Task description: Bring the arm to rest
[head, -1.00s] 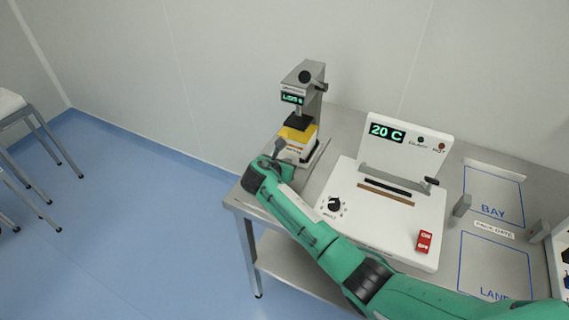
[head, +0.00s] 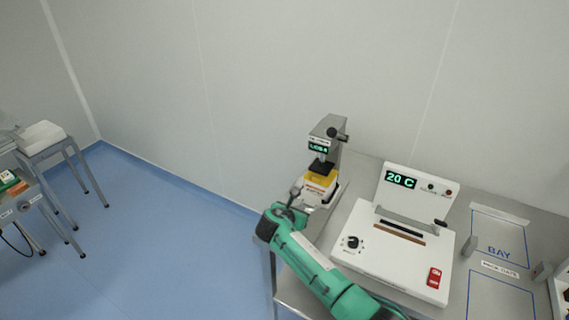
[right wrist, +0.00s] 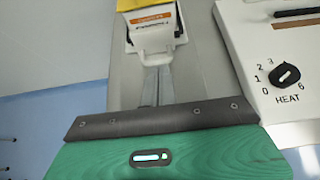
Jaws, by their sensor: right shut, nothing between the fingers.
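My right arm (head: 312,270) is green and reaches from the bottom of the head view up toward the back left of the steel bench (head: 290,290). My right gripper (head: 298,190) is at its end, beside a small yellow and white unit with an orange label (head: 318,184), under the grey press-like device (head: 328,140). In the right wrist view, the fingers (right wrist: 157,72) are together and empty, pointing at the white front of that labelled unit (right wrist: 152,32). I cannot tell whether the fingertips touch it. My left gripper is not in view.
A white sealer-like machine (head: 375,265) showing 20 C stands right of my arm; its heat dial (right wrist: 285,75) is close in the wrist view. BAY marking (head: 498,235) lies further right. Side tables (head: 45,145) stand far left, with open blue floor (head: 150,240) between.

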